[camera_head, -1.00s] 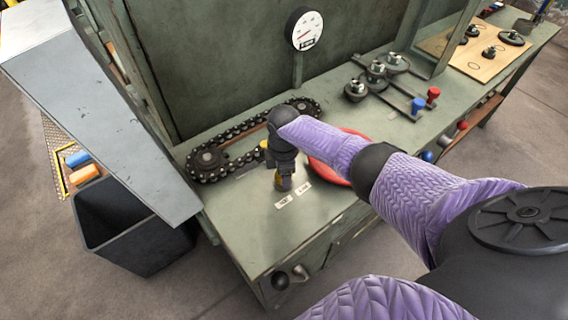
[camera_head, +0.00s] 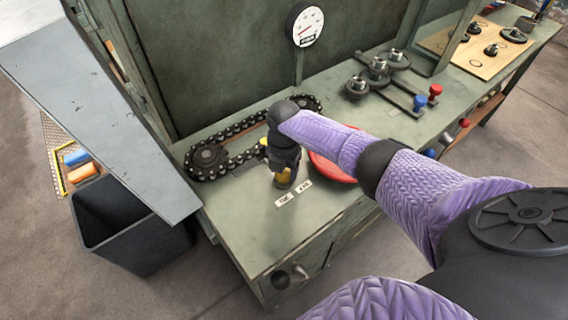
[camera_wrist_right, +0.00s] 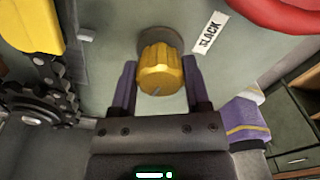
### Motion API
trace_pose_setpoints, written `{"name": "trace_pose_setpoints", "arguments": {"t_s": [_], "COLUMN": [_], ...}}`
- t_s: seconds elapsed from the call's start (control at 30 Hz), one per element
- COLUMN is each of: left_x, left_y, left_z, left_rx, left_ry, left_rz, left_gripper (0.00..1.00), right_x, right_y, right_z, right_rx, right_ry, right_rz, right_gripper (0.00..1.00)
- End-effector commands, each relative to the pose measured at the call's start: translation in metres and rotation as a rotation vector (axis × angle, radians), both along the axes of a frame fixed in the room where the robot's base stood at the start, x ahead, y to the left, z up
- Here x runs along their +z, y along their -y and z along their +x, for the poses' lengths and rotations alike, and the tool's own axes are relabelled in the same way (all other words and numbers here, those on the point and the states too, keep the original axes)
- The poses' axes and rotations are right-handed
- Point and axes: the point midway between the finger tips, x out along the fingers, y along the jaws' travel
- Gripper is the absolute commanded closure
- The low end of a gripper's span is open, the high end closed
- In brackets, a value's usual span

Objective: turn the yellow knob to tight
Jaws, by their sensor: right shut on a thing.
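The yellow knob (camera_wrist_right: 160,72) stands on a dark round base on the green bench panel. In the right wrist view it sits between the two purple fingers of my right gripper (camera_wrist_right: 159,84), which is shut on it. A small grey mark shows near the knob's lower edge. A white SLACK label (camera_wrist_right: 209,32) lies to the upper right. In the head view the right gripper (camera_head: 284,172) points down over the knob, which is mostly hidden. Two white labels lie in front; the other label (camera_head: 284,200) is too small to read surely. My left gripper is out of view.
A black chain (camera_head: 238,162) on sprockets lies behind the knob. A red ring-like part (camera_head: 330,168) is close on the right, partly behind my arm. A gauge (camera_head: 305,25) stands at the back. A dark bin (camera_head: 120,225) is on the floor left.

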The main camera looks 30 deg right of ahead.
Motion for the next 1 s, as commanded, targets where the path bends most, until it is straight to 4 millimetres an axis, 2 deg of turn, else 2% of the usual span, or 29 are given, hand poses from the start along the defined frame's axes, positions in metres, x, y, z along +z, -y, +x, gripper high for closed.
{"name": "trace_pose_setpoints", "arguments": {"t_s": [0.4, 0.93, 0.97, 1.0], "left_x": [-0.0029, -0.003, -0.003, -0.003], "left_y": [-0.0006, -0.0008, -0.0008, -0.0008], "left_z": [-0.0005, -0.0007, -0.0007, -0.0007], "left_rx": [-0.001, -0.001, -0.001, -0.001], "left_ry": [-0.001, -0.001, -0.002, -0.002], "left_rz": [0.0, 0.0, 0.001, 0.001], "left_gripper": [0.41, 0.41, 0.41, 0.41], "right_x": [0.0017, 0.0019, 0.0019, 0.0018], "right_y": [-0.0005, -0.0004, -0.0004, -0.0003], "right_z": [0.0017, 0.0017, 0.0017, 0.0016], "right_rx": [0.164, 0.186, 0.186, 0.186], "right_ry": [0.005, 0.005, 0.005, 0.005], "right_rz": [0.002, 0.001, 0.001, 0.001], "right_gripper": [0.98, 0.98, 0.37, 0.29]}}
